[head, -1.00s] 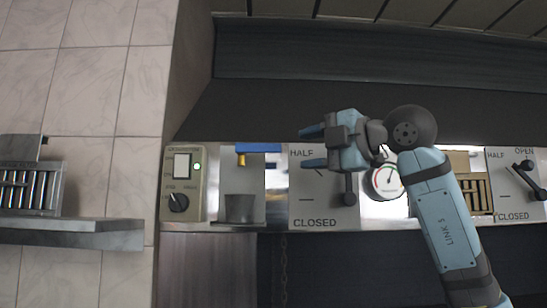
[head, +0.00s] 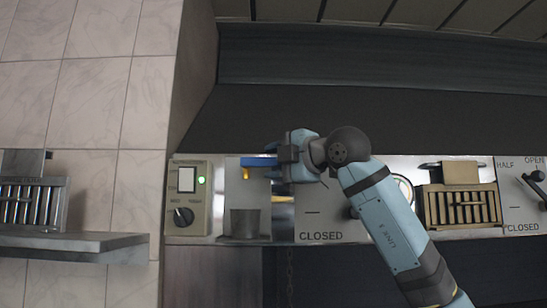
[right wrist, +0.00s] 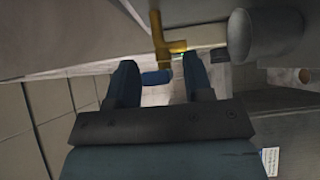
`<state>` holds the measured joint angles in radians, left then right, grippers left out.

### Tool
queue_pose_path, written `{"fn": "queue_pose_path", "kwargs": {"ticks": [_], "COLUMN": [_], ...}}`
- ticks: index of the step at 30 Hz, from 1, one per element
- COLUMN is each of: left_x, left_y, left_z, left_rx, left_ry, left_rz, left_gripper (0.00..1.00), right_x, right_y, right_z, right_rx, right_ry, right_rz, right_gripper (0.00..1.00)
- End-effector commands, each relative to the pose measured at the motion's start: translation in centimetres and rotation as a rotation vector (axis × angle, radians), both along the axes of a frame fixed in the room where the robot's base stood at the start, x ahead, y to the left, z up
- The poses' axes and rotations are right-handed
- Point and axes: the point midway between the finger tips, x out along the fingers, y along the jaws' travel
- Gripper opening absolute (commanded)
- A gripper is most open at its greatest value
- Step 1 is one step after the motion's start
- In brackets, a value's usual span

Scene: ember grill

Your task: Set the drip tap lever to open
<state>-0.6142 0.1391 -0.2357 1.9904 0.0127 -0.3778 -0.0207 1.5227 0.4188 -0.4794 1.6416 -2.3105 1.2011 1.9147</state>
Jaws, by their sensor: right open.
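The drip tap is a brass spout (head: 246,173) with a blue lever (head: 256,161), on the steel panel left of centre in the head view. The lever points right, roughly level, toward my right gripper (head: 272,166). In the right wrist view, the brass tap (right wrist: 158,38) is ahead, and the lever's blue end (right wrist: 156,77) shows between the two open fingers of my right gripper (right wrist: 160,80). I cannot tell whether either finger touches it. My gripper hides the lever's right part in the head view. My left gripper is not in view.
A grey cup (head: 245,222) stands below the tap. A control box (head: 187,197) with a green light and knob is to the left. A lever panel marked CLOSED (head: 320,225) is partly behind my arm. A slatted brass vent (head: 463,207) is farther right.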

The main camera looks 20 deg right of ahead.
Motion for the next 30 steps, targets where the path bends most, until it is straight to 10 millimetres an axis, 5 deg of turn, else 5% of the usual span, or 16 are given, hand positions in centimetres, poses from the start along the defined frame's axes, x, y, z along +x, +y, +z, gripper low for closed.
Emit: {"fn": "queue_pose_path", "kwargs": {"ticks": [11, 18, 30], "left_x": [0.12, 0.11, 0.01], "left_y": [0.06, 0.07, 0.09], "left_z": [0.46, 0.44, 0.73], "left_rx": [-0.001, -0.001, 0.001], "left_ry": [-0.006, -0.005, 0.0], "left_rz": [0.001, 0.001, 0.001], "left_gripper": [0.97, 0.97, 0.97], "right_x": [0.59, 0.57, 0.54], "right_y": [0.32, 0.31, 0.34], "right_z": [-0.05, -0.05, 0.46], "right_rx": [0.0, -0.001, -0.05], "right_ry": [-0.001, 0.0, 0.014], "right_rz": [0.0, 0.0, -0.001], "right_gripper": [0.47, 0.0, 0.0]}}
